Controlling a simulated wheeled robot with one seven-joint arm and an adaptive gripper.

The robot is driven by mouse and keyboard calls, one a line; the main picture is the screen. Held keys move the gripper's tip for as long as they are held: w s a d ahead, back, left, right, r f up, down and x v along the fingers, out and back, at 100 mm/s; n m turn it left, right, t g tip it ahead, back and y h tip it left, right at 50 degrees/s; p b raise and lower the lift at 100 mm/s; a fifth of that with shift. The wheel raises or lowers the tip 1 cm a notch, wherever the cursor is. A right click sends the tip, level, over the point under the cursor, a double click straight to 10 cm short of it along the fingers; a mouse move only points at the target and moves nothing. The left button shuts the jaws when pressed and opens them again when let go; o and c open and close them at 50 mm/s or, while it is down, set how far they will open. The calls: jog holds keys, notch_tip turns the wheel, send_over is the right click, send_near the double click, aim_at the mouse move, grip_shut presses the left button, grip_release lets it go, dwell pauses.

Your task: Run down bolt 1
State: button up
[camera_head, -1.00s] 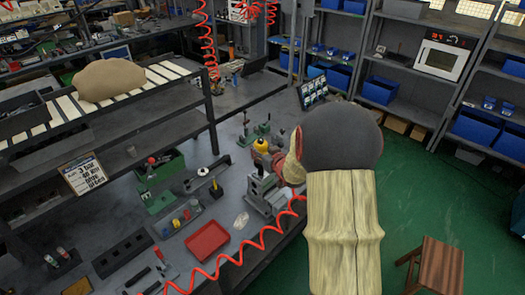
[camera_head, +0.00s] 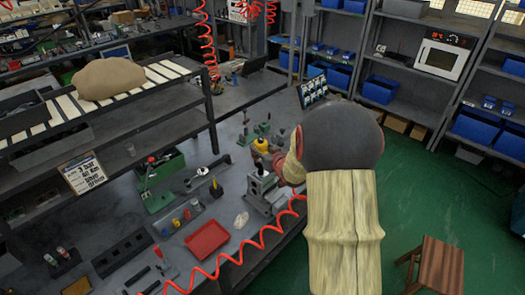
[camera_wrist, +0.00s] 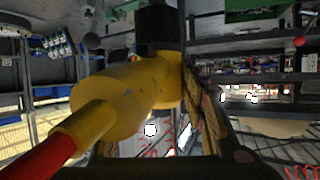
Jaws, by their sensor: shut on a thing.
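A yellow tool with a black end and a red section (camera_wrist: 125,98) fills the left and middle of the wrist view. My gripper (camera_wrist: 165,125) is shut on it; its worn brown-yellow fingers are beside the tool body. In the head view, a yellow part (camera_head: 261,145) shows above a grey block-like fixture (camera_head: 262,190) on the bench. Bolt 1 cannot be made out in either view, and the contact at the tool's tip is hidden.
A red tray (camera_head: 207,240) and a holder with small coloured parts (camera_head: 180,218) lie on the bench (camera_head: 140,215). A green box (camera_head: 163,165) stands farther left. A coiled red hose (camera_head: 255,245) crosses the front edge. A wooden stool (camera_head: 440,262) stands on the floor at right.

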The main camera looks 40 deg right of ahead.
aim_at(261, 139)
jog(key=shift+w+f+b, duration=0.1)
jog(key=shift+f+b, duration=0.7)
jog(key=shift+b, duration=0.2)
dwell(1.8)
jog(key=shift+f+b, duration=0.3)
jog(key=shift+f, duration=0.2)
dwell(2.5)
jog(key=shift+r, duration=0.2)
dwell(0.4)
jog(key=shift+r+p, duration=0.6)
jog(key=shift+r, duration=0.25)
jog(key=shift+r+p, duration=2)
jog(key=shift+r, duration=0.7)
